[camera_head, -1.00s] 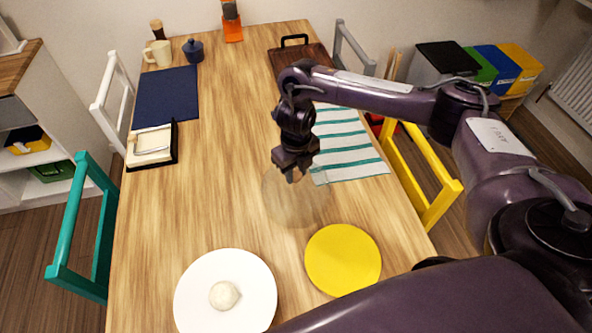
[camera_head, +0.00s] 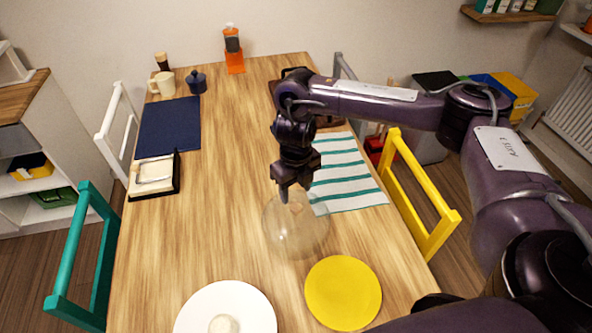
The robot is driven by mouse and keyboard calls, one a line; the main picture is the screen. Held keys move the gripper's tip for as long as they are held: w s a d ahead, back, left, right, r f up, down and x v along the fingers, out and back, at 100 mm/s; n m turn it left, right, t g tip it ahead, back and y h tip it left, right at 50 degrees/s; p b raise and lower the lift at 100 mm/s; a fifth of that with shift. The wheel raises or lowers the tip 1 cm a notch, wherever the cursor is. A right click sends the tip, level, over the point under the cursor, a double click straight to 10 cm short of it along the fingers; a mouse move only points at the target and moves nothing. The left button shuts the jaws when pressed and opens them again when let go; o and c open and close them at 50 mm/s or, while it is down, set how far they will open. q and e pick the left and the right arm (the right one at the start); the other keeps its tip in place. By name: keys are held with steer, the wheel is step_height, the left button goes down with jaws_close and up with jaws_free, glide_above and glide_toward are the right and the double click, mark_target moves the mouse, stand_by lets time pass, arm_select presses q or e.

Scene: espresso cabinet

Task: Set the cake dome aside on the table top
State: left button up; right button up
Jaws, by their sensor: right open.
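The clear glass cake dome (camera_head: 295,228) stands on the wooden table top (camera_head: 240,165), between the striped towel and the yellow plate. My right gripper (camera_head: 290,194) is directly above the top of the dome, pointing down, and is open. Its fingertips are small here, and I cannot tell whether they touch the dome's knob. A white plate (camera_head: 195,310) with a pale round item (camera_head: 223,324) on it is at the front, uncovered and cut by the lower picture edge. My left gripper is out of view.
A yellow round plate (camera_head: 343,293) lies just in front right of the dome. A striped towel (camera_head: 345,175) lies behind right. A navy mat (camera_head: 169,128) and a napkin holder (camera_head: 153,178) are at the left. The table's middle left is clear.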

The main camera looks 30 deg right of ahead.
step_height(320, 180, up, 6)
steer(key=shift+p, duration=0.45)
stand_by(0.3)
